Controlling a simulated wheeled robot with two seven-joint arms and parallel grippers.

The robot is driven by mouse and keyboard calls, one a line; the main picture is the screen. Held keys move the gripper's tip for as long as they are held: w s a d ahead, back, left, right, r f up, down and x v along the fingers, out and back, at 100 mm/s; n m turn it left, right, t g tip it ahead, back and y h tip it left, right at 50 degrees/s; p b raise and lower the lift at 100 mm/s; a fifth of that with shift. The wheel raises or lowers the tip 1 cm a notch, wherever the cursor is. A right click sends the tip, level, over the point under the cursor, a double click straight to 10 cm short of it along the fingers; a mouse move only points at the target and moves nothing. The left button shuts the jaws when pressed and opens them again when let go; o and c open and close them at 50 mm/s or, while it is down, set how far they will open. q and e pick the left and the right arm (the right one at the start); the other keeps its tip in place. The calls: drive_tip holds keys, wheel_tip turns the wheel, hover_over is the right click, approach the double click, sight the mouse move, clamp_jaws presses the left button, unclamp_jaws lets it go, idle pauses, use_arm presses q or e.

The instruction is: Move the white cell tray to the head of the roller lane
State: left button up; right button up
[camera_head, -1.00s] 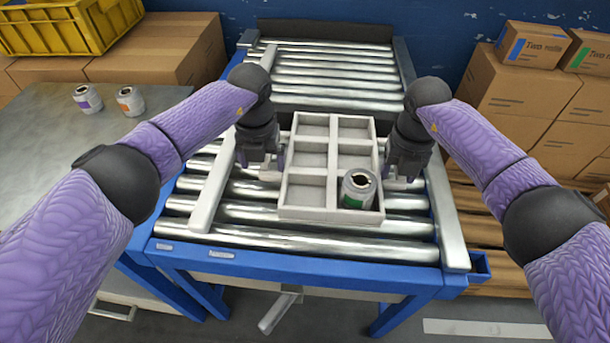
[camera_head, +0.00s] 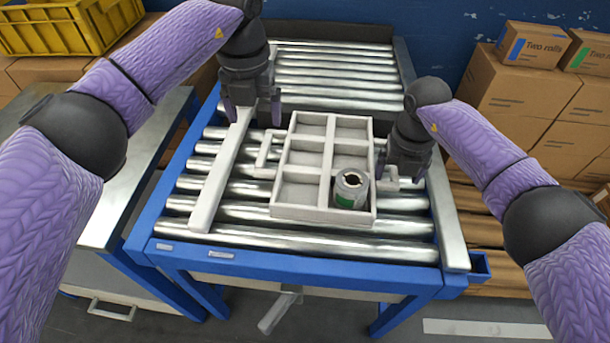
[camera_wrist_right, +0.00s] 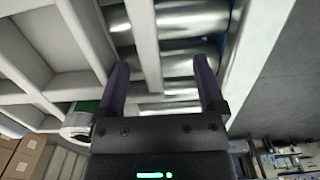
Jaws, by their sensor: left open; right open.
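The white cell tray (camera_head: 325,148) lies on the rollers of the lane (camera_head: 300,243), slightly turned. It has six cells and a white handle on its left side (camera_head: 264,155) and right side (camera_head: 398,184). A grey roll with a green band (camera_head: 351,188) stands in its front right cell; the other cells look empty. My left gripper (camera_head: 252,112) is open and empty, above and behind the left handle, clear of the tray. My right gripper (camera_head: 400,172) is open at the right handle. In the right wrist view its spread fingers (camera_wrist_right: 161,64) have the white handle between them.
A white guide rail (camera_head: 222,175) runs along the lane's left side, a metal rail (camera_head: 447,215) along its right. A further roller section (camera_head: 335,75) lies behind. A metal table (camera_head: 140,165) stands left; cartons (camera_head: 515,90) are stacked right. The front rollers are clear.

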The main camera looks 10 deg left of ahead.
wheel_tip(320, 180, up, 12)
idle(0.5)
drive_tip(key=shift+s, duration=0.1)
